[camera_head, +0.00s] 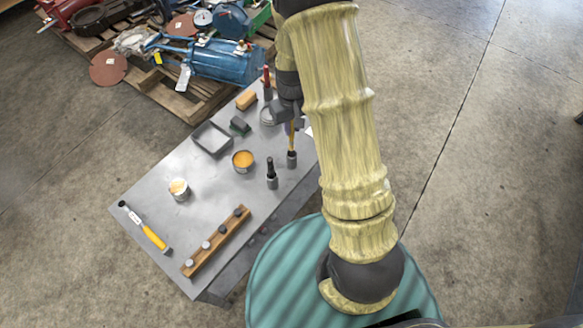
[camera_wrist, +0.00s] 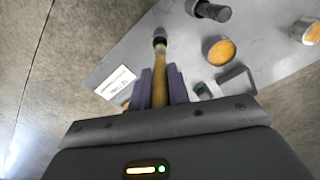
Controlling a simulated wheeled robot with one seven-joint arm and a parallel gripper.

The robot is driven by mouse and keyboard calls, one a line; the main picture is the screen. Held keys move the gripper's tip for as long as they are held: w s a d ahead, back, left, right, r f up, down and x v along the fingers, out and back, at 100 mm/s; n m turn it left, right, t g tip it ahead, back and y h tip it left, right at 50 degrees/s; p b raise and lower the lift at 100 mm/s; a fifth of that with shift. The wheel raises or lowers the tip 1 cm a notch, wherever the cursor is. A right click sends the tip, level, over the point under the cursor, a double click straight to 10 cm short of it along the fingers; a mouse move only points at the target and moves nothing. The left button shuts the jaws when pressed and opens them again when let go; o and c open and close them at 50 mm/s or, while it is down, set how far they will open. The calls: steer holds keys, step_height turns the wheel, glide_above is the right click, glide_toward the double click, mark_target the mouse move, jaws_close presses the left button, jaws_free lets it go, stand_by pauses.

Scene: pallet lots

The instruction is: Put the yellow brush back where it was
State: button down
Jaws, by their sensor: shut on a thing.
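The yellow brush has a slim yellow handle (camera_head: 292,135) and also shows in the wrist view (camera_wrist: 162,72). My gripper (camera_head: 289,115) is shut on its handle, with the fingers on both sides in the wrist view (camera_wrist: 161,88). The brush is roughly upright over the right side of the grey table (camera_head: 215,180). At its lower end is a dark grey cylindrical part (camera_head: 291,160); I cannot tell whether this is the brush head or a holder around it. A black-handled piece with a similar grey base (camera_head: 272,176) stands nearby, and a red-handled one (camera_head: 267,80) stands farther back.
A wooden rail (camera_head: 218,240) and a yellow-handled tool (camera_head: 147,230) lie in front. A loaded pallet (camera_head: 195,100) is behind.

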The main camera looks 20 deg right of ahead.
mark_target(292, 141)
steer(key=shift+f+b, duration=0.6)
steer(key=shift+f, duration=2.55)
steer(key=shift+f+b, duration=0.35)
steer(key=shift+f, duration=1.6)
steer(key=c, duration=1.3)
jaws_free()
steer(key=shift+f, duration=0.1)
steer(key=shift+d, duration=0.1)
step_height(292, 141, up, 12)
steer(key=shift+r+p, duration=0.2)
steer(key=shift+p, duration=0.95)
